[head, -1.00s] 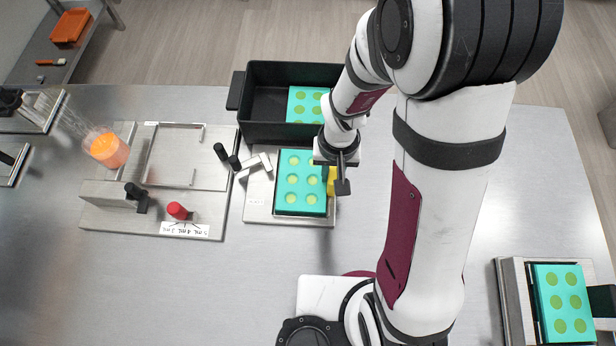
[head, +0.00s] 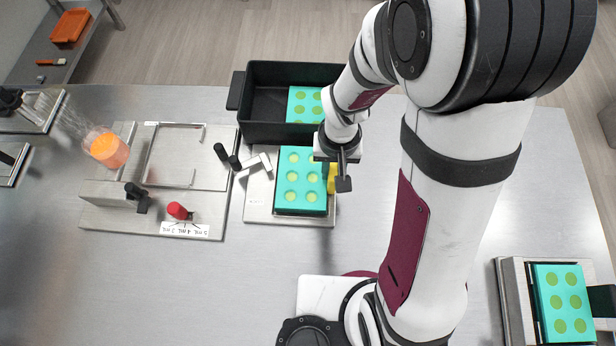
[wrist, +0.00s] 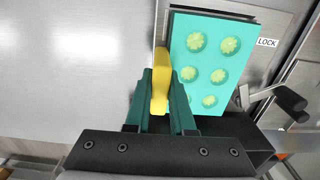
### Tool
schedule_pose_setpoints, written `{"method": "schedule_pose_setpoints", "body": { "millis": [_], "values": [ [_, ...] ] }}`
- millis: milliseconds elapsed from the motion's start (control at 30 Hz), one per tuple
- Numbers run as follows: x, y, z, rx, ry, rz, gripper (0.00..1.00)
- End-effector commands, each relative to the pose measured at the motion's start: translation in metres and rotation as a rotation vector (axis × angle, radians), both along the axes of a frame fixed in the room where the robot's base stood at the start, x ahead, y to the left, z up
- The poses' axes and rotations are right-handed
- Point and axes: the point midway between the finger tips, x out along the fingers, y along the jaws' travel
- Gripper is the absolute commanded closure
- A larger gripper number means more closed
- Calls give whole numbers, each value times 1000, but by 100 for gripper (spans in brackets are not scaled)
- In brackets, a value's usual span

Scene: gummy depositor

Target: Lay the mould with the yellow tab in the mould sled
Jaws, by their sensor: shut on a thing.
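The mould with the yellow tab is a teal slab with several round yellow-green cavities (head: 302,181). In the head view it lies over the small metal plate left of my gripper (head: 341,184); it also shows in the wrist view (wrist: 208,60). Its yellow tab (wrist: 160,80) is between my gripper's green fingers (wrist: 160,100), which are shut on it. A dark edge shows under the mould in the head view. I cannot tell whether the mould is resting or held slightly above. The mould sled is not clearly identifiable.
A black bin (head: 262,105) holding another teal mould (head: 304,104) stands just behind. A clamp with black handles (head: 228,157) is left of the plate. A metal frame plate (head: 186,165) lies farther left. Another teal mould (head: 564,302) sits in a metal holder at the right.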

Motion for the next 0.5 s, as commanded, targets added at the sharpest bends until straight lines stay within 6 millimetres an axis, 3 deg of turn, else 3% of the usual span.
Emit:
{"method": "schedule_pose_setpoints", "body": {
  "millis": [367,500],
  "values": [
    [0,0,10,0,0,0,100],
    [1,0,28,2,-6,-1,100]
  ]
}}
